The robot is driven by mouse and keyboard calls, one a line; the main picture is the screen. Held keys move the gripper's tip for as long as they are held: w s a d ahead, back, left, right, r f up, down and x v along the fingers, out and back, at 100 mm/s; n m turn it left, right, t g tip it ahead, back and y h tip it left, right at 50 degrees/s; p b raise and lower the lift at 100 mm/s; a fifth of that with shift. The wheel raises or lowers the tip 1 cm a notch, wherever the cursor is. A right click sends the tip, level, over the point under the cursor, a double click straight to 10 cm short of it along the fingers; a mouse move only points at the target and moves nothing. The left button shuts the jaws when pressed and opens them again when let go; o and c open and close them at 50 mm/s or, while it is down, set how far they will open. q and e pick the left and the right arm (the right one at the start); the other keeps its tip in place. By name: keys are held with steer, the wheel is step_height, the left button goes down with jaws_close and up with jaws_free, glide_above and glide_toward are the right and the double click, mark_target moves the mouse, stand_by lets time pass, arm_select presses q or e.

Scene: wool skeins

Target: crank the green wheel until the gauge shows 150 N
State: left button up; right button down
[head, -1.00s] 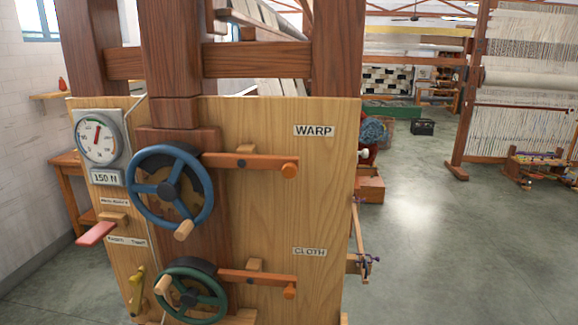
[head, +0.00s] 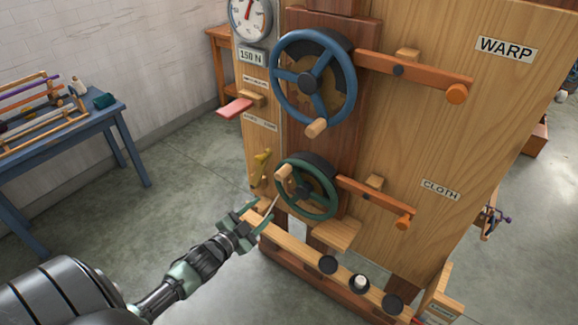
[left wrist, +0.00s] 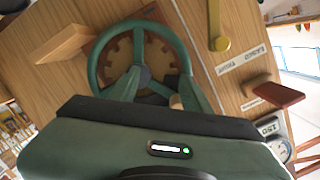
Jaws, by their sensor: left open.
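The green wheel (head: 327,214) is low on the wooden panel, with its wooden crank knob (head: 285,173) at its upper left. It also fills the middle of the left wrist view (left wrist: 97,62). The gauge (head: 249,14) is at the top, cut by the frame edge, with its red needle near upright. A 150 N plate (head: 250,56) sits under it. My left gripper (head: 252,210) is open and empty, just below and left of the green wheel. In the left wrist view its fingers point at the wheel, and the knob (left wrist: 176,102) shows between them, partly hidden. My right gripper is out of view.
A blue wheel (head: 273,85) with its own knob is above the green one. An orange pawl lever (head: 365,198) lies right of the green wheel. A yellow lever (head: 262,160) and a red paddle (head: 234,108) are at left. A blue table (head: 100,122) stands far left.

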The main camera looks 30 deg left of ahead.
arm_select(q)
steer(key=m+t+h, duration=0.1)
steer(key=m+t, duration=0.1)
glide_toward(278, 177)
steer(key=w, duration=0.4)
steer(key=shift+w+d+r, duration=0.15)
steer(key=shift+w+d, duration=0.05)
steer(key=shift+w, duration=0.2)
steer(key=shift+w+r, duration=0.1)
steer(key=shift+w, duration=0.25)
steer(key=w, duration=0.2)
steer(key=w+p, duration=0.1)
steer(key=w, duration=0.3)
steer(key=shift+w+d, duration=0.2)
steer(key=shift+d, duration=0.1)
jaws_close()
